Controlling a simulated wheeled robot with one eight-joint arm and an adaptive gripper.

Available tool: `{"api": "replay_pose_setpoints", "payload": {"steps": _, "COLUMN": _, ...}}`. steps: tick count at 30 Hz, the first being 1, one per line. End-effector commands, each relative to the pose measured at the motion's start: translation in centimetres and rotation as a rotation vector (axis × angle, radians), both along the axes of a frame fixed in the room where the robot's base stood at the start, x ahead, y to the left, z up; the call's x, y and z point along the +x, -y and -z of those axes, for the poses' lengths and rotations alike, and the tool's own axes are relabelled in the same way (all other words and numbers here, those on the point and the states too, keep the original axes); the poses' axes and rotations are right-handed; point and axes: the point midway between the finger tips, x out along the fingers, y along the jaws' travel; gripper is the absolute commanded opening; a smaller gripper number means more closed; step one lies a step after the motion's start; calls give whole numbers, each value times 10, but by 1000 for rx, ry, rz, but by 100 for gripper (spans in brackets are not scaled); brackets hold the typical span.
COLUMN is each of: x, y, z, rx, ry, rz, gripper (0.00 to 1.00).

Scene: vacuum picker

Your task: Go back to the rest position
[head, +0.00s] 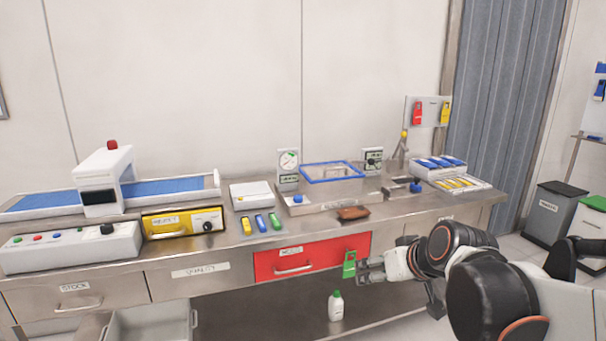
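My arm reaches in from the right, and my gripper (366,270) is in front of the bench, just right of the red drawer. A small green tag-like piece (349,266) with an opening in it is at the gripper's fingertips, overlapping the drawer's right edge. I cannot tell whether the fingers hold it or it hangs behind them. The fingers are small in this view, so their opening does not show clearly.
The steel bench (225,250) carries a blue conveyor (160,187), a yellow-fronted unit (170,226) and a blue-framed tray (331,180). The red drawer (310,257) looks closed. An open grey drawer (150,326) juts out at lower left. A white bottle (336,307) stands below. Bins (552,215) stand right.

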Motion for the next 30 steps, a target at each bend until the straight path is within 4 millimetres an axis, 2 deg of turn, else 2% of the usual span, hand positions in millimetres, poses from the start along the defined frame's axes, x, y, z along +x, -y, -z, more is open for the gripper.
{"api": "replay_pose_setpoints", "payload": {"steps": 1, "x": -20, "y": 1, "z": -1, "rx": -8, "ry": -16, "rz": 11, "gripper": 69}}
{"api": "replay_pose_setpoints", "payload": {"steps": 9, "x": -110, "y": 12, "z": 6, "rx": -53, "ry": -98, "rz": 92, "gripper": 69}}
{"api": "replay_pose_setpoints", "payload": {"steps": 15, "x": -165, "y": 24, "z": 21, "rx": -86, "ry": -142, "rz": 155, "gripper": 69}}
{"api": "replay_pose_setpoints", "payload": {"steps": 21, "x": -190, "y": 31, "z": 30, "rx": -104, "ry": -162, "rz": 190, "gripper": 69}}
{"api": "replay_pose_setpoints", "payload": {"steps": 30, "x": -193, "y": 32, "z": 31, "rx": -106, "ry": -165, "rz": 197, "gripper": 69}}
